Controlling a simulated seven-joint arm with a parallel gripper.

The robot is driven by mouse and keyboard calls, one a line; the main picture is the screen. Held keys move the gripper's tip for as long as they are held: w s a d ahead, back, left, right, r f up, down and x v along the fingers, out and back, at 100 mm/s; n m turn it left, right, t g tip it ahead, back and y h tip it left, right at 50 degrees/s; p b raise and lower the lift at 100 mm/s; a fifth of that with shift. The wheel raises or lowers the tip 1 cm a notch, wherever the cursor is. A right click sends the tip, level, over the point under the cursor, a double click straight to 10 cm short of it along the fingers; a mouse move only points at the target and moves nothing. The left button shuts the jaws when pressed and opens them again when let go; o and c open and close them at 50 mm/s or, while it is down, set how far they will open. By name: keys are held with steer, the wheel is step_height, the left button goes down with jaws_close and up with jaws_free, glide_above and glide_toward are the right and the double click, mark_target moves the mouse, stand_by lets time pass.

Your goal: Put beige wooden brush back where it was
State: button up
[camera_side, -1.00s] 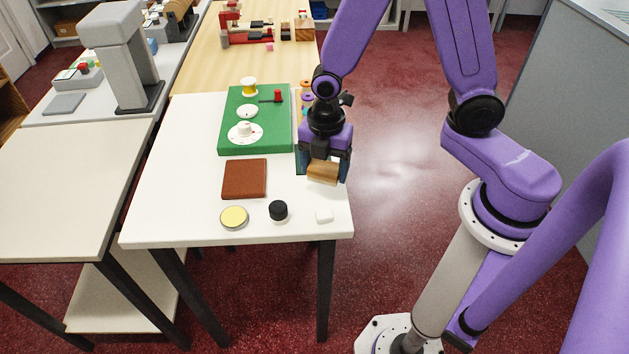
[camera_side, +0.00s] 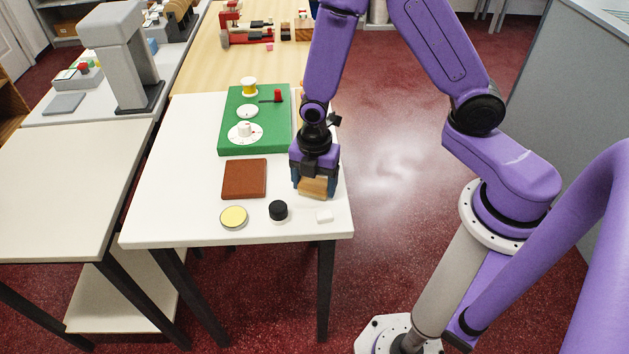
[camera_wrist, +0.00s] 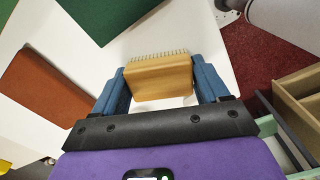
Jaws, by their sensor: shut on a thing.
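The beige wooden brush (camera_side: 313,187) is between the fingers of my gripper (camera_side: 314,186), over the right part of the white table (camera_side: 185,160). In the wrist view the brush (camera_wrist: 158,77) shows its wooden back, with a row of bristles along its far edge. The blue fingers of my gripper (camera_wrist: 160,82) press on both its ends. In the side view the brush is to the right of the brown square pad. I cannot tell whether its underside touches the table.
A green board (camera_side: 226,135) with several parts is behind. The table's right edge is close to my gripper.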

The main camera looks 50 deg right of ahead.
mark_target(314, 181)
steer(key=shift+f, duration=0.2)
steer(key=o, duration=1)
steer(key=shift+r, duration=0.15)
steer(key=shift+r, duration=6.1)
steer(key=s+d+r+m, duration=0.1)
steer(key=s+r+m, duration=0.1)
steer(key=s, duration=0.4)
steer(key=s+d+r+m, duration=0.2)
steer(key=s+m, duration=0.2)
steer(key=s, duration=0.3)
steer(key=s+d+r+m, duration=0.2)
steer(key=s+m, duration=0.1)
steer(key=s, duration=0.3)
steer(key=shift+s+r+m, duration=0.2)
steer(key=shift+r+m, duration=0.1)
steer(key=shift+m, duration=0.1)
